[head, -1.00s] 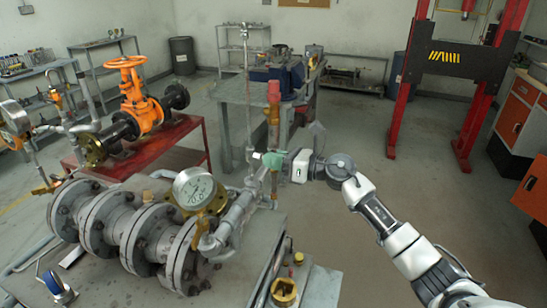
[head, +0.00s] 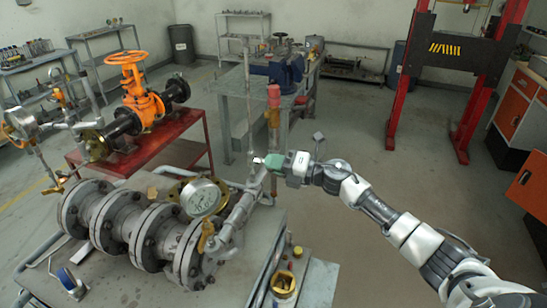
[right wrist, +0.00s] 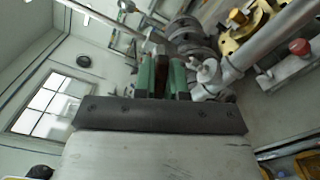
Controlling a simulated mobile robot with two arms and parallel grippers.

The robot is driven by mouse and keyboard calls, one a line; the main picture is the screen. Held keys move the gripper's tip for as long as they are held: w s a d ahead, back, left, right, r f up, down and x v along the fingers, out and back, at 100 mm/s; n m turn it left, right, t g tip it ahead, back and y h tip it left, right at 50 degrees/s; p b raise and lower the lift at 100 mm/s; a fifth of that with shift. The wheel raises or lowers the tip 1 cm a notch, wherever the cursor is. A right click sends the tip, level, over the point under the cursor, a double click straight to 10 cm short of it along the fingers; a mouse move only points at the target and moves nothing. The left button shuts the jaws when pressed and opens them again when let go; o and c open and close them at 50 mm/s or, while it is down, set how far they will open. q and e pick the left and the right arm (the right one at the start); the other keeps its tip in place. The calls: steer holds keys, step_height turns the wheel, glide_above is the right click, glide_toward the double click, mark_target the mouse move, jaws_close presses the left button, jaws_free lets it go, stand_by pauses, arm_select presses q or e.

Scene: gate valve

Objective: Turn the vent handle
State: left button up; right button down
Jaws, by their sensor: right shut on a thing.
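My right gripper (head: 270,160) has green fingers and reaches in from the right to the pipework behind the pressure gauge. In the right wrist view the green fingers (right wrist: 161,78) are close together, shut on the vent handle. The handle is mostly hidden between them; a small light metal end (head: 257,160) shows just left of the fingertips in the head view. The brass fitting with a red cap (head: 273,97) stands upright behind the fingers. My left gripper is not in view.
A grey flanged pipe assembly (head: 140,228) with a round gauge (head: 203,198) fills the front left. An orange gate valve (head: 140,100) sits on a red table behind. A blue vise (head: 285,72) stands on the far bench. The floor to the right is clear.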

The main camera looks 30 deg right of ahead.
steer(key=m+p, duration=0.2)
steer(key=m, duration=0.2)
steer(key=shift+m+p, duration=0.3)
steer(key=shift+m, duration=0.1)
stand_by(0.4)
steer(key=c, duration=1.2)
jaws_free()
steer(key=shift+b+v, duration=2.25)
steer(key=shift+v, duration=3.2)
